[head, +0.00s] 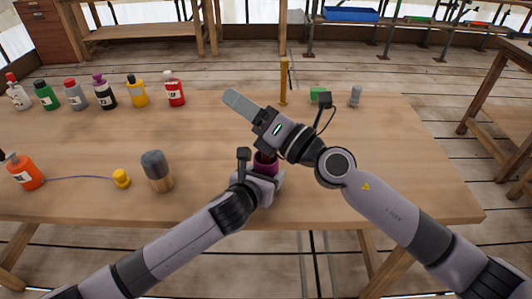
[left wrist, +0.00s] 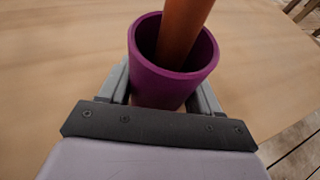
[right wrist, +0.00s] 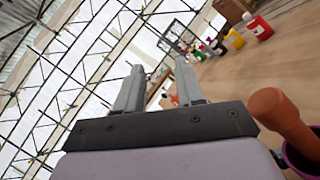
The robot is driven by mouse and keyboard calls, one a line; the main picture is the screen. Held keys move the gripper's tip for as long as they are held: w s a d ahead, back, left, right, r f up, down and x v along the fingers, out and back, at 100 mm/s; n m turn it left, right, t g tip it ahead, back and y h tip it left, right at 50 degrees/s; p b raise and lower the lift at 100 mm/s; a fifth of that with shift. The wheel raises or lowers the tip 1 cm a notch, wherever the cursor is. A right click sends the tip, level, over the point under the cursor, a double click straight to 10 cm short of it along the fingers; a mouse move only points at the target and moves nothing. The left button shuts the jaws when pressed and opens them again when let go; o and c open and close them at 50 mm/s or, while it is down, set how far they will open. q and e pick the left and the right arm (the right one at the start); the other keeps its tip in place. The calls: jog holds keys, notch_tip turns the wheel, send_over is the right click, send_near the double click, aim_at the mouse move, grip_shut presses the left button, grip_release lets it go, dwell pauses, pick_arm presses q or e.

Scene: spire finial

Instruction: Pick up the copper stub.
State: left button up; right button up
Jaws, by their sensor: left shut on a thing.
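A purple cup (head: 266,167) stands upright in my left gripper (head: 262,180), low over the near part of the table. In the left wrist view the purple cup (left wrist: 172,62) sits between the two fingers. The copper stub (left wrist: 184,32) stands inside the cup and sticks up out of it. The copper stub also shows at the lower right of the right wrist view (right wrist: 283,112), with a rounded top, outside the fingers. My right gripper (head: 245,104) is above and beyond the cup, pointing to the upper left. Its fingers (right wrist: 160,88) are apart with nothing between them.
Several bottles (head: 107,92) line the table's back left. An orange bottle (head: 25,171), a yellow cap (head: 121,179) and a grey-topped wooden cylinder (head: 157,171) are at the near left. A wooden post (head: 284,82) stands at the back. The table's right part is clear.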

jog(key=s+d+f+t+h, duration=0.55)
jog(key=s+f+h, duration=0.35)
jog(key=h, duration=0.5)
jog(key=shift+w+a+r, duration=0.15)
jog(key=shift+w+a, duration=0.05)
jog(key=shift+w, duration=1.65)
jog(key=shift+w+a+r, duration=0.1)
jog(key=shift+w+a, duration=0.05)
jog(key=shift+w, duration=1.7)
jog(key=shift+w+a+r, duration=0.15)
jog(key=shift+w+a, duration=0.05)
jog(key=shift+w, duration=1.65)
grip_shut()
